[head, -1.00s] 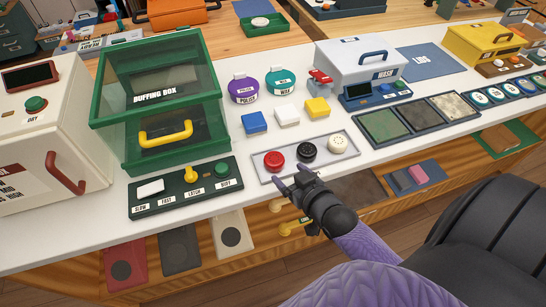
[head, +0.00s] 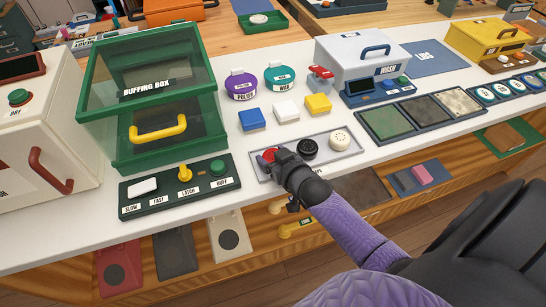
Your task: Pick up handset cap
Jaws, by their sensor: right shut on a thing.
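A grey tray (head: 349,153) on the white counter holds a red cap (head: 269,154), a black cap (head: 307,148) and a cream cap (head: 338,139) with small holes. The caps stand in a row, the red one at the left. My right gripper (head: 270,160) is over the left end of the tray, shut on the red cap and hiding part of it. I cannot tell whether the cap is clear of the tray. My left gripper is not in view.
Blue, white and yellow blocks (head: 286,110) stand behind the tray. A green buffing box (head: 128,142) and its control panel (head: 152,204) are at left. A wash box (head: 345,60) and dark framed pads (head: 385,124) are at right. Drawers lie below the counter edge.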

